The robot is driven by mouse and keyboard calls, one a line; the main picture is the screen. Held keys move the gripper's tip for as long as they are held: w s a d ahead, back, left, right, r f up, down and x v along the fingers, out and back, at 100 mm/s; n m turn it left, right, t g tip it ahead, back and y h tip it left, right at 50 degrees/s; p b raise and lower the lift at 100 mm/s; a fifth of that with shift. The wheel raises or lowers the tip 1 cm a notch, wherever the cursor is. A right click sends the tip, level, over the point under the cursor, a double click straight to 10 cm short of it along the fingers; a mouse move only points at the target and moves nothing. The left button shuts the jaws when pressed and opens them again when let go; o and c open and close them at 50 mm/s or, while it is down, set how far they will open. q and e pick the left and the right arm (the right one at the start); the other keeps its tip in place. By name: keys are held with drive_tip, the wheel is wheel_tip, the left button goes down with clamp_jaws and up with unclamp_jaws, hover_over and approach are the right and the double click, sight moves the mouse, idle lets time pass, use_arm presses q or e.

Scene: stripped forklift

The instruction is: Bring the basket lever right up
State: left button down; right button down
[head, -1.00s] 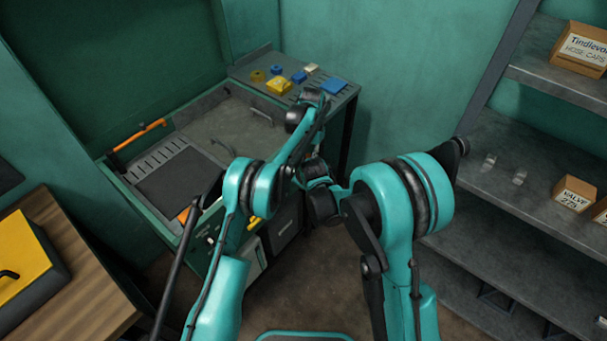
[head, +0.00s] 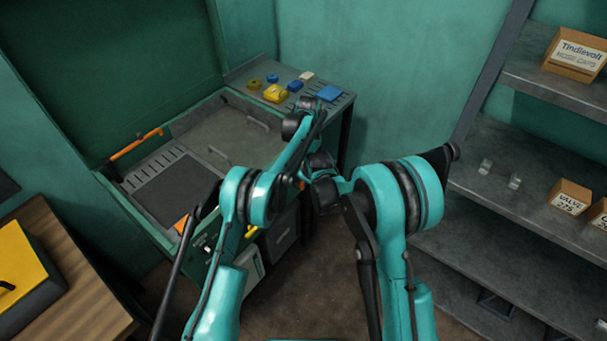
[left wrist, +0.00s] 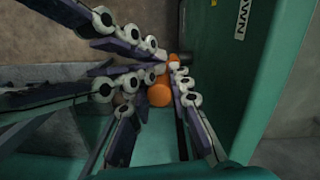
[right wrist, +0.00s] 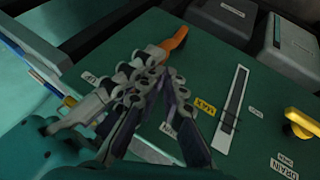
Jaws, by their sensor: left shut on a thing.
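The orange grip of the basket lever (left wrist: 160,94) shows between the fingers of my left gripper (left wrist: 165,72) in the left wrist view, beside a green panel. My left gripper is shut on it. In the right wrist view a curved orange piece (right wrist: 174,40) sticks out past jointed gripper fingers in front of the green panel. My right gripper (right wrist: 168,78) has its fingertips close together there; the overlap hides whether they meet. In the head view my arms hide both grippers and most of the panel front.
The green machine has a grey tray top (head: 225,135) and an orange bar (head: 136,144) at its back left. A side shelf (head: 335,100) holds small coloured parts. The panel has a slot (right wrist: 233,110) and a yellow knob (right wrist: 304,123). Metal shelving (head: 520,185) stands at right.

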use_arm(q)
drive_tip(key=shift+s, duration=0.15)
use_arm(e)
drive_tip(key=shift+w+d, duration=0.3)
drive_tip(key=shift+w, duration=0.15)
use_arm(q)
drive_tip(key=c, duration=1.4)
unclamp_jaws()
use_arm(e)
drive_tip(key=shift+w, duration=0.1)
